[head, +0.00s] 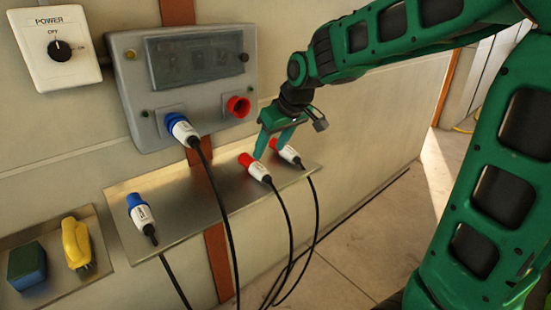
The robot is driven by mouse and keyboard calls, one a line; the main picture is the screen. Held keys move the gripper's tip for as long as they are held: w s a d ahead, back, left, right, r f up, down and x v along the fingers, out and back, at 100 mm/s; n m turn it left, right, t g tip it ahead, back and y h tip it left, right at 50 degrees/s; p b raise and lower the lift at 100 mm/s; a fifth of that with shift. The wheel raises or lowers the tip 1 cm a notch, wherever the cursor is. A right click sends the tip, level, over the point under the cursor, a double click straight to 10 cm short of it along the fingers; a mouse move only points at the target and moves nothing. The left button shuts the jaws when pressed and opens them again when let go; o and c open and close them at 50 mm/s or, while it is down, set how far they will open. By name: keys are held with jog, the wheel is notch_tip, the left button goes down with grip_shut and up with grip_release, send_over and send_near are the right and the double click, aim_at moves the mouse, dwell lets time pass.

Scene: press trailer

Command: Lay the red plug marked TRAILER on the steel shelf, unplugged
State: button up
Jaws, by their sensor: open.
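Two plugs with red ends and white bodies lie on the steel shelf (190,187). The left red plug (257,170) and the right red plug (287,152) both trail black cables over the front edge. Their labels are too small to read, so I cannot tell which is marked TRAILER. The red socket (238,107) on the grey panel is empty. My gripper (272,152) is open over the right part of the shelf, its fingers pointing down between and near the two red plugs. It holds nothing that I can see; whether a fingertip touches a plug is unclear.
A blue plug (181,129) sits in the panel's blue socket, its cable hanging across the shelf. Another blue plug (140,213) lies at the shelf's left end. A power switch (60,50) is at upper left. A yellow item (76,243) and a green block (27,267) rest on a lower-left ledge.

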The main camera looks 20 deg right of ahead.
jog(key=s+d+f+m+g+h, duration=0.1)
jog(key=s+d+f+m, duration=0.15)
jog(key=s+d, duration=0.55)
jog(key=s+d+f+m+g+h, duration=0.1)
jog(key=s+d+m+g, duration=0.3)
jog(key=s, duration=0.6)
jog(key=s+d+f+m, duration=0.1)
jog(key=s+d, duration=0.1)
jog(key=s, duration=0.5)
jog(key=s+d+f+m, duration=0.2)
jog(key=s, duration=0.6)
jog(key=shift+s+f+g, duration=0.2)
jog(key=shift+g, duration=0.1)
jog(key=shift+m, duration=0.25)
jog(key=shift+w+f, duration=0.25)
jog(key=shift+w, duration=0.4)
